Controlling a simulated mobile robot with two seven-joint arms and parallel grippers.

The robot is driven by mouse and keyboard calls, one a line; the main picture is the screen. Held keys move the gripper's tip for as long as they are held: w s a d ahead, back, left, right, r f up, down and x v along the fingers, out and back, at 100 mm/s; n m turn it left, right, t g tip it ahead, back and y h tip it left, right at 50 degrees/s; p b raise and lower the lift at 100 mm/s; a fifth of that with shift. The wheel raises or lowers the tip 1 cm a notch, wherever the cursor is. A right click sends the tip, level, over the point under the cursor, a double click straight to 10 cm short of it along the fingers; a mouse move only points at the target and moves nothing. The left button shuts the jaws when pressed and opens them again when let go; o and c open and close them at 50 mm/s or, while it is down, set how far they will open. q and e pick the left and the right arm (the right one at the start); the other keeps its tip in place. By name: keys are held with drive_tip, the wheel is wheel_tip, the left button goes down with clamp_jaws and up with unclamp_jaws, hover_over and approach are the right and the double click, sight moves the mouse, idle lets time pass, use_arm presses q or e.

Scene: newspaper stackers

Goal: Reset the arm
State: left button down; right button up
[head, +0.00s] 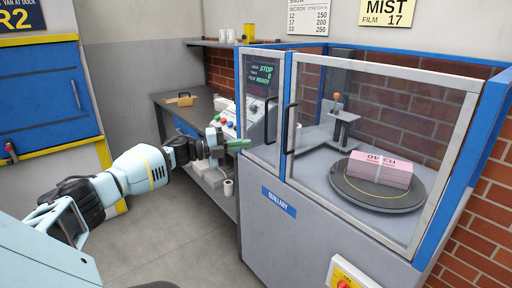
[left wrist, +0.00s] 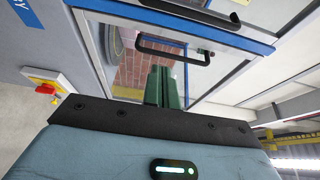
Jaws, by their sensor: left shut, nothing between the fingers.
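My left arm reaches in from the left in the head view. My left gripper (head: 240,144) is shut and empty, its green fingers pointing right in front of the control panel (head: 223,122) of the grey machine. In the left wrist view the green fingers of my left gripper (left wrist: 165,87) are together, with the glazed doors beyond them. A black door handle (head: 291,127) is to the right of the gripper and apart from it. My right gripper is not in view.
The machine cabinet (head: 300,235) has closed glass doors with a blue frame. Inside, a pink strapped bundle (head: 381,169) lies on a round turntable (head: 350,196). A grey bench (head: 180,112) with shelves stands behind my gripper. Floor (head: 185,235) in front is clear.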

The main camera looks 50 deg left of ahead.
use_arm(q)
drive_tip(key=s+a, duration=0.3)
drive_tip(key=shift+a+r+b, duration=0.1)
drive_tip(key=shift+a+b, duration=0.15)
drive_tip(key=shift+b, duration=0.1)
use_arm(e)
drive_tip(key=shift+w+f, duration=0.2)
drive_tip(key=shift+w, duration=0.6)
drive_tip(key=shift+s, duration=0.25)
